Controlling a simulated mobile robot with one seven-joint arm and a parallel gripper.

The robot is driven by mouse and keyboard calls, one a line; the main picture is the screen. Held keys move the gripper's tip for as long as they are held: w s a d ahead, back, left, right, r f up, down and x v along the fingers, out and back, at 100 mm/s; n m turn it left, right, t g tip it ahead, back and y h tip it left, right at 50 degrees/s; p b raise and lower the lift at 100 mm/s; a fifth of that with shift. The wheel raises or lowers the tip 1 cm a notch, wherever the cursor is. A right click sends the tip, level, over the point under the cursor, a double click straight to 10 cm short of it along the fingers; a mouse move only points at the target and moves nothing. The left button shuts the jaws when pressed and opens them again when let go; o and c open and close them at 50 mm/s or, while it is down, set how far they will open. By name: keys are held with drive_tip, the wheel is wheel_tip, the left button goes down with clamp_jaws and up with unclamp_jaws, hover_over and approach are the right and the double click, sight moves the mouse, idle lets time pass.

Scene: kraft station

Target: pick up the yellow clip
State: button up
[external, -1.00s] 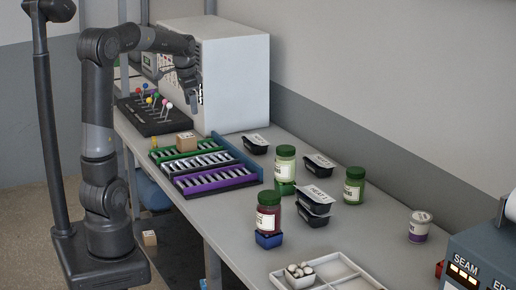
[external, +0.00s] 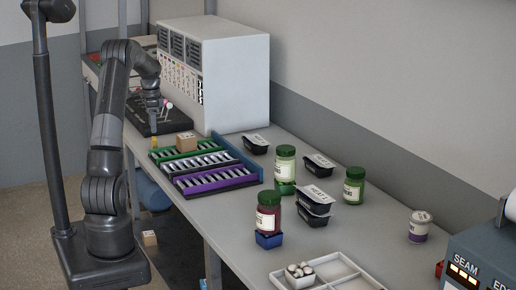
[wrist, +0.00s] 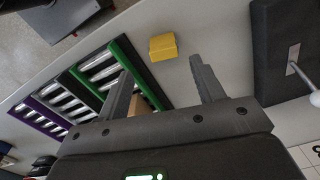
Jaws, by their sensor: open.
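The yellow clip (wrist: 163,47) shows in the wrist view as a small yellow block on the grey table, just beyond and between my fingertips. In the external view the yellow clip (external: 154,142) is a small spot at the table's left edge, beside the green-edged rack. My gripper (wrist: 161,68) is open and empty, its two fingers apart on either side of the line to the clip. In the external view my gripper (external: 154,128) points down above the clip, not visibly touching it.
Green and purple racks (external: 215,181) lie right of the clip, with a cardboard box (external: 186,141) on the green one. A black board with coloured-ball levers (external: 146,112) stands behind it. Jars (external: 285,165) and black tubs stand farther right.

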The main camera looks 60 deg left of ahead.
sight(154, 138)
drive_tip(key=f, duration=0.6)
drive_tip(key=shift+w+a+f, duration=0.2)
drive_tip(key=shift+f, duration=0.2)
drive_tip(key=c, duration=1)
